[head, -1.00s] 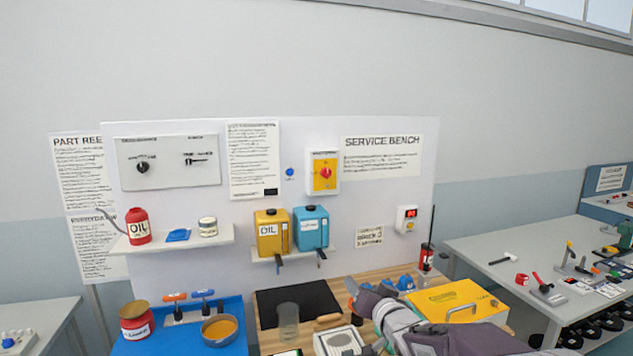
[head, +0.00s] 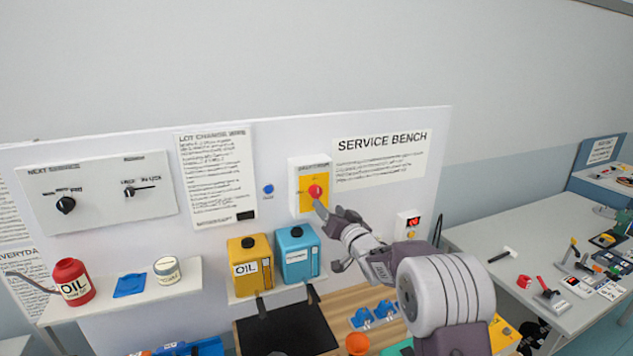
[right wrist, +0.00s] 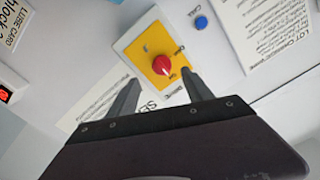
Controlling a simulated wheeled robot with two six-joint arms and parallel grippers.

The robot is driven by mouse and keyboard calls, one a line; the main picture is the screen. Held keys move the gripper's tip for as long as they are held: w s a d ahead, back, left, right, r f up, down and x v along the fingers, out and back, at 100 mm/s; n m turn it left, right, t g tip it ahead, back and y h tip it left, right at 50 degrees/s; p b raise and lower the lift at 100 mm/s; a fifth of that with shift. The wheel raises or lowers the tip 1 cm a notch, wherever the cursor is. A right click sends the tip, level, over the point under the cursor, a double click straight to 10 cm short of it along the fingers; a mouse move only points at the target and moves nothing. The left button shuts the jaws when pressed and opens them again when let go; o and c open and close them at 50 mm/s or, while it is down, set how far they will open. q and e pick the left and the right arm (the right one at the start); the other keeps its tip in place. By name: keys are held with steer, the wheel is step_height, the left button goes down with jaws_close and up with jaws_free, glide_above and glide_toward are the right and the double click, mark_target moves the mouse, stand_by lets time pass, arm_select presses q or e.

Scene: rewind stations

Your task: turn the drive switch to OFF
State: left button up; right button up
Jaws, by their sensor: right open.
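The drive switch is a red knob (head: 316,191) on a yellow plate in a white box on the upright panel. In the right wrist view the knob (right wrist: 161,65) lies ahead, between my two fingers. The small lettering around it is too blurred to read, so I cannot tell its setting. My right gripper (head: 326,211) is open and empty, just below and in front of the switch box. In the right wrist view its fingers (right wrist: 158,90) stand apart on either side of the knob's line; no contact is visible. My left gripper is not in view.
A blue button (head: 268,189) sits left of the switch. Below are a yellow oil can (head: 250,262) and a blue can (head: 297,252) on a small shelf. A box with a red display (head: 412,221) is to the right. The panel around the switch is mostly flat.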

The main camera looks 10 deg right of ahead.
mark_target(318, 194)
steer(key=w+p, duration=0.1)
steer(key=w, duration=0.1)
steer(key=w+a+p, duration=0.1)
steer(key=w+p, duration=0.1)
steer(key=w+r+p, duration=0.1)
steer(key=w+p, duration=0.1)
steer(key=shift+w+a, duration=0.15)
steer(key=shift+w, duration=0.2)
steer(key=shift+w+a+p, duration=0.15)
steer(key=shift+w+p, duration=0.3)
steer(key=shift+p, duration=0.05)
steer(key=shift+w+f, duration=0.2)
steer(key=shift+w, duration=0.2)
jaws_close()
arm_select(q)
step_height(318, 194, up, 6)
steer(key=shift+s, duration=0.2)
